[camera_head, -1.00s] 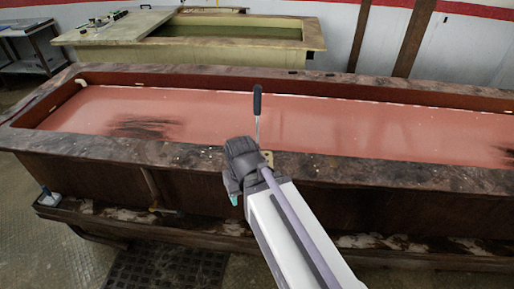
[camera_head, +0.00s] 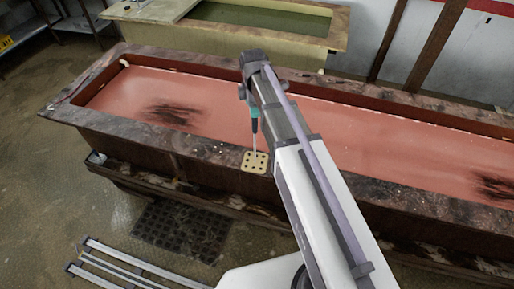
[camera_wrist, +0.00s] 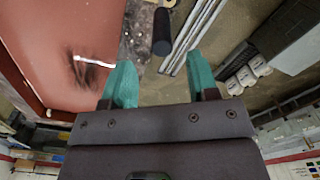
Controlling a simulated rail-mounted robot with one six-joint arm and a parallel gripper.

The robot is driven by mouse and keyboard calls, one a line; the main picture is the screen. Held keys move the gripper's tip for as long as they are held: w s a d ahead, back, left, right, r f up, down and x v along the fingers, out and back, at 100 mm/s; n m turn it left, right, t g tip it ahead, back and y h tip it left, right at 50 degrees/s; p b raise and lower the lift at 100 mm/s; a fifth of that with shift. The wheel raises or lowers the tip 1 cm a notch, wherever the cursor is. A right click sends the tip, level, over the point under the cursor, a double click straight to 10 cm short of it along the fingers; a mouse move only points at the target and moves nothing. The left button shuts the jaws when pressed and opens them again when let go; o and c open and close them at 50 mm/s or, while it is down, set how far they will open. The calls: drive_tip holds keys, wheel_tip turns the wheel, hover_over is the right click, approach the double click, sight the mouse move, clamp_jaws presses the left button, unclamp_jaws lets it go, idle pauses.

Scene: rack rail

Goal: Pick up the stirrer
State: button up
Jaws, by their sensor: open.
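The stirrer has a dark cylindrical handle (camera_wrist: 161,32), seen in the wrist view beyond and between the fingertips. In the head view its thin pale shaft (camera_head: 255,142) runs down to a small tan rack (camera_head: 255,162) with several holes, on the tank's front rim. My gripper (camera_wrist: 160,60) is open, with its teal fingers spread to either side of the handle's line. The fingers are apart from the handle in the wrist view.
A long tank (camera_head: 215,105) with a reddish inside and a dark stained rim lies under my arm. A pale tank (camera_head: 180,10) with greenish liquid stands behind it. A dark grate (camera_head: 180,230) and metal rails (camera_head: 110,262) are on the floor at the front left.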

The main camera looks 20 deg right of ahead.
sight(255, 121)
drive_tip(key=shift+s+d+f+b, duration=0.25)
drive_tip(key=shift+f+b, duration=0.4)
drive_tip(key=shift+b, duration=0.25)
drive_tip(key=shift+w+a, duration=0.1)
wheel_tip(255, 121, down, 6)
drive_tip(key=b, duration=0.6)
drive_tip(key=shift+f, duration=0.25)
drive_tip(key=shift+r, duration=0.25)
drive_tip(key=shift+c, duration=0.6)
clamp_jaws()
